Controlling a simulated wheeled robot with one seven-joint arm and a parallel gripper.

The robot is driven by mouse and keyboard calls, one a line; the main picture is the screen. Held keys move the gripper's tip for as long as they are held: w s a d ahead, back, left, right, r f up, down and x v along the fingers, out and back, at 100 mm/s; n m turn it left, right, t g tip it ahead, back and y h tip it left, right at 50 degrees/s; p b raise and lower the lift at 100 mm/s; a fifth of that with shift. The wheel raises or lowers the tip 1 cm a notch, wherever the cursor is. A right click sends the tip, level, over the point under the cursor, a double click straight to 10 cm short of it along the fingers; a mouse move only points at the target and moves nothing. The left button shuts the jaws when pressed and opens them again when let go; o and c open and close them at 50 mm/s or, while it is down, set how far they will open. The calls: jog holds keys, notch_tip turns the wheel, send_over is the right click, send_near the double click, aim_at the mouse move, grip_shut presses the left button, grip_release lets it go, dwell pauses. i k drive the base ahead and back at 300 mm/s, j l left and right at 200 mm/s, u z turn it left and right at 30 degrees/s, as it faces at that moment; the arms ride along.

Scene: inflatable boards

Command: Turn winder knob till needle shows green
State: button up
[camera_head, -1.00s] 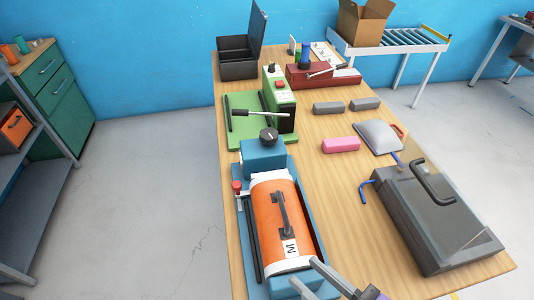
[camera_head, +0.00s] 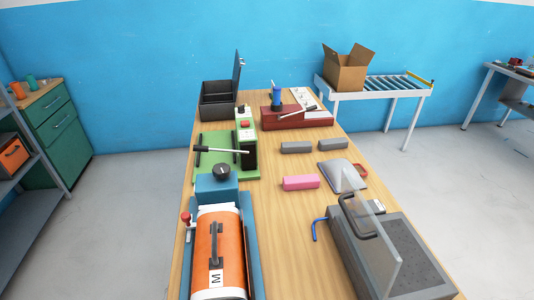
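The winder stands at the near left of the table, a blue machine (camera_head: 217,187) with an orange roll (camera_head: 205,245) marked "M" on a blue base. A round black knob (camera_head: 222,170) sits on top of its blue housing. No needle or green zone can be made out on it from here. A small red knob (camera_head: 186,216) is at its left side. My gripper is not in view.
The wooden table (camera_head: 283,225) has a clear strip right of the winder. A green press (camera_head: 246,140) with a long lever stands behind it. A pink block (camera_head: 300,182), grey blocks (camera_head: 296,147) and a grey case with a clear raised lid (camera_head: 420,262) lie to the right.

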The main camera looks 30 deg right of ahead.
aim_at(222, 171)
jog(key=j+z, duration=0.6)
jog(key=z, duration=0.2)
jog(key=j+z, duration=0.4)
jog(key=k+j, duration=0.1)
jog(key=j, duration=0.2)
jog(key=k+j, duration=0.1)
jog(key=j, duration=0.2)
